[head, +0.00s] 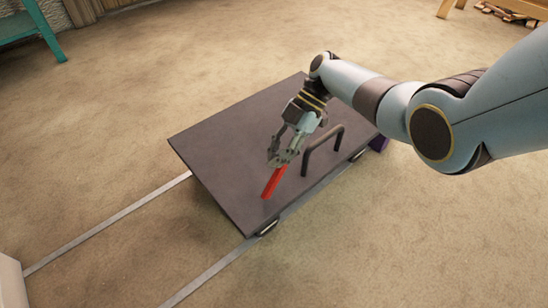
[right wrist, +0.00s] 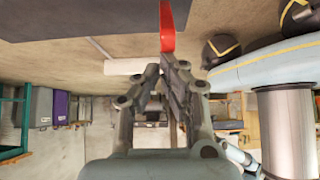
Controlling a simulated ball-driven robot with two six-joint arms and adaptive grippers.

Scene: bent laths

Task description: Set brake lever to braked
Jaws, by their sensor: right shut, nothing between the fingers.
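The brake lever is a red bar (head: 272,183) standing at a tilt on the dark flat top of a cart (head: 225,140), close to the cart's front edge. It also shows in the right wrist view (right wrist: 167,30), just beyond the fingertips. My right gripper (head: 280,158) is at the lever's upper end, its fingers shut with nothing between them. In the right wrist view the fingertips (right wrist: 173,62) are close together beside the red end; whether they touch it I cannot tell.
A black handle (head: 322,150) rises from the cart's top, right of the lever. The cart stands on two metal rails (head: 110,223) running to the lower left. The carpet around is mostly clear.

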